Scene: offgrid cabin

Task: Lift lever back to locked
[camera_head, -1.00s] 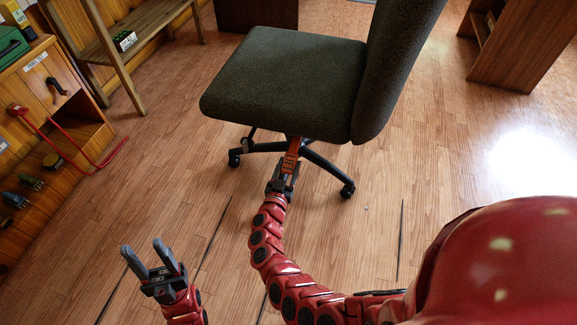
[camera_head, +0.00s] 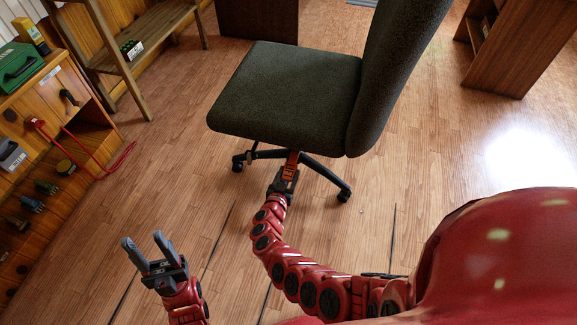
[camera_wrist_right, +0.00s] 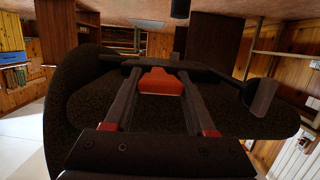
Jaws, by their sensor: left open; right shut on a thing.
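An office chair with a dark grey seat (camera_head: 290,90) stands ahead, its backrest to the right. An orange-red lever (camera_head: 292,166) comes out from under the seat on the near side. My right gripper (camera_head: 287,176) is shut on this lever, below the seat edge. In the right wrist view the orange lever end (camera_wrist_right: 160,82) lies between my two dark fingers (camera_wrist_right: 160,98). A black paddle on a thin rod (camera_wrist_right: 262,97) sits apart to the right there. My left gripper (camera_head: 150,250) is open and empty over the floor at the lower left.
The chair's black base (camera_head: 325,180) spreads its legs over the wooden floor. A wooden cabinet (camera_head: 60,110) with a green case (camera_head: 20,65) on top stands at left, with a red tube hanging in front. A wooden bench (camera_head: 150,35) is behind. The floor between is clear.

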